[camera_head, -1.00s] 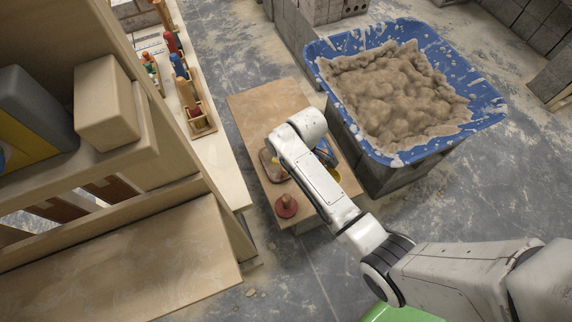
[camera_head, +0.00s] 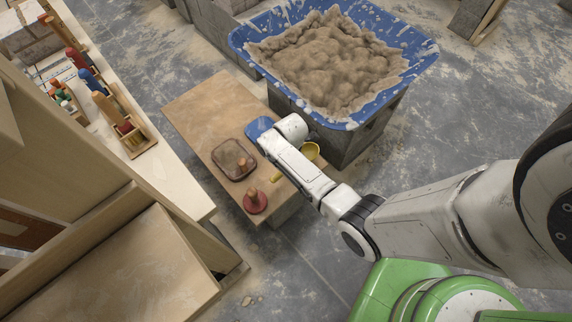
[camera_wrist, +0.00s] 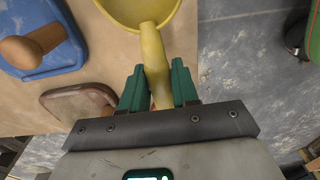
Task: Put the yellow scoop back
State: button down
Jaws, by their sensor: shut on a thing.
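The yellow scoop (camera_head: 311,150) is over the low plywood table in the head view, its middle hidden by my arm. Its bowl shows right of the arm and a bit of handle to the left. In the wrist view, the green fingers of my gripper (camera_wrist: 157,88) are shut on the handle of the scoop (camera_wrist: 136,8), with the bowl beyond the fingertips, cut by the top edge. In the head view my fingers are hidden behind my arm. I cannot tell whether the scoop touches the table.
The low table (camera_head: 195,105) holds a blue float (camera_head: 260,127), a brown float (camera_head: 231,165) and a red round tool (camera_head: 254,203). A blue mortar tub (camera_head: 245,62) stands close behind. A wooden workbench (camera_head: 165,180) with tools runs along the left.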

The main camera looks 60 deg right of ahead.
jog(key=shift+f+b, duration=1.9)
jog(key=shift+b, duration=0.05)
jog(key=shift+f, duration=0.35)
jog(key=c, duration=0.8)
grip_release()
